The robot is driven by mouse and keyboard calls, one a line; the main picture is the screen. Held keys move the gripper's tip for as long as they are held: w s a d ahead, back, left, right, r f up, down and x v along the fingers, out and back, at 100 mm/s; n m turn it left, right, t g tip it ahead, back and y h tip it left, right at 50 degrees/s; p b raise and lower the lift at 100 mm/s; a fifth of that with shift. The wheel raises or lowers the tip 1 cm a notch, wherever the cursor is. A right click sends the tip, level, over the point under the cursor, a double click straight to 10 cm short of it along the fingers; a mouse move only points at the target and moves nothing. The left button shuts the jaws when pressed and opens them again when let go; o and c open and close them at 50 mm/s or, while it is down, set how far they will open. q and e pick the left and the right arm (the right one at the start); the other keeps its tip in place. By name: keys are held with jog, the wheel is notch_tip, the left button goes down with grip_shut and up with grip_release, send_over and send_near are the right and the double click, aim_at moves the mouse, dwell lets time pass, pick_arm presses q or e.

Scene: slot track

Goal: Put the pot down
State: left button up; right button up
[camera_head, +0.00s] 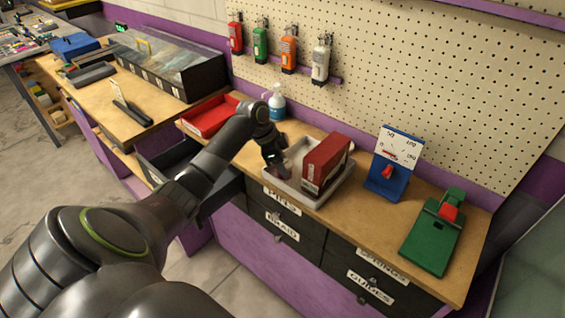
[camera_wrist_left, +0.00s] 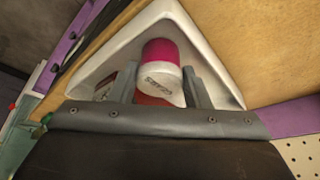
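The pot (camera_wrist_left: 162,72), with a magenta top and a white lettered band, shows in the left wrist view between the two fingers of my left gripper (camera_wrist_left: 161,82). The fingers lie close along both sides of the pot and appear shut on it. In the head view my left gripper (camera_head: 275,162) is low over the left part of a white tray (camera_head: 308,201); the pot is mostly hidden there. The tray's white wall (camera_wrist_left: 205,48) surrounds the pot in the wrist view. I cannot tell whether the pot touches the tray floor. My right gripper is not in view.
A red box (camera_head: 327,163) stands in the tray, right of my gripper. A red bin (camera_head: 210,115) and a spray bottle (camera_head: 277,101) are behind. A blue gauge stand (camera_head: 384,186) and a green device (camera_head: 432,238) stand to the right. The pegboard (camera_head: 400,75) rises behind the bench.

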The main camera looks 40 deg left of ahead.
pick_arm(q)
jog(key=o, duration=0.3)
jog(key=shift+o, duration=0.2)
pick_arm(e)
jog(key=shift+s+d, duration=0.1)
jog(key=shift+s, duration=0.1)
pick_arm(q)
jog(key=shift+r, duration=0.1)
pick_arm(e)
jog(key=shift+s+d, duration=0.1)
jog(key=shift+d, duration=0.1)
pick_arm(q)
jog(key=shift+r, duration=0.25)
jog(key=b+v, duration=0.2)
jog(key=v, duration=0.9)
jog(key=shift+s+r+b, duration=0.2)
jog(key=shift+r+b, duration=0.1)
jog(key=shift+b, duration=0.1)
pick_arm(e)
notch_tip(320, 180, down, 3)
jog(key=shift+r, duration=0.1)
pick_arm(q)
jog(key=shift+a, duration=0.15)
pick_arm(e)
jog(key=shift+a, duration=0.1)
pick_arm(q)
jog(key=shift+f, duration=0.15)
